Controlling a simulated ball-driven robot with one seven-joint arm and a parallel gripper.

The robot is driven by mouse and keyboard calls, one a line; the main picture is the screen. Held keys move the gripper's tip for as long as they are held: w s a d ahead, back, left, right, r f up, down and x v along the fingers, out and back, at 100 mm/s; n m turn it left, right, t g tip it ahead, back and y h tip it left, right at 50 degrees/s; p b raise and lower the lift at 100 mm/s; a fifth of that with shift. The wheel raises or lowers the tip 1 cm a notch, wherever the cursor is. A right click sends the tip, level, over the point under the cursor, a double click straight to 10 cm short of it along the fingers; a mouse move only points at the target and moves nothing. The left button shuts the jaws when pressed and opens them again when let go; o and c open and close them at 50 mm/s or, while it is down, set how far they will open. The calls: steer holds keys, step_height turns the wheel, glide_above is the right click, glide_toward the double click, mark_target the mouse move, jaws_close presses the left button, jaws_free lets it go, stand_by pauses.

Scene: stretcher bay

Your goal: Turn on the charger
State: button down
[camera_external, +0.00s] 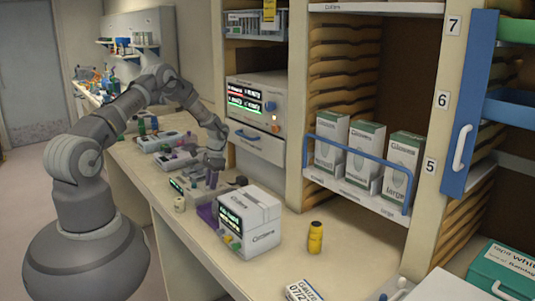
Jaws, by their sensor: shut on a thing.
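My gripper (212,170) reaches down over the bench at its middle. It is shut on a small dark upright part (212,181), which it largely hides. Just left of and below it is a low unit with a small green display (176,185) and dark upright pieces. No label readable as charger shows, so I cannot tell for sure which unit is the charger. A white boxy device (262,221) with a lit green display and coloured knobs stands nearer the camera, apart from my gripper.
A larger device with red and green displays (255,103) sits on the shelf behind. A yellow bottle (315,238) stands on the bench right of the white device. A small pale jar (179,204) is near the front edge. Glove boxes (363,152) stand behind a blue rail.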

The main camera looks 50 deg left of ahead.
steer(key=c, duration=1)
jaws_free()
steer(key=shift+o, duration=0.2)
steer(key=v, duration=0.7)
steer(key=shift+w+r, duration=0.1)
steer(key=shift+r, duration=0.3)
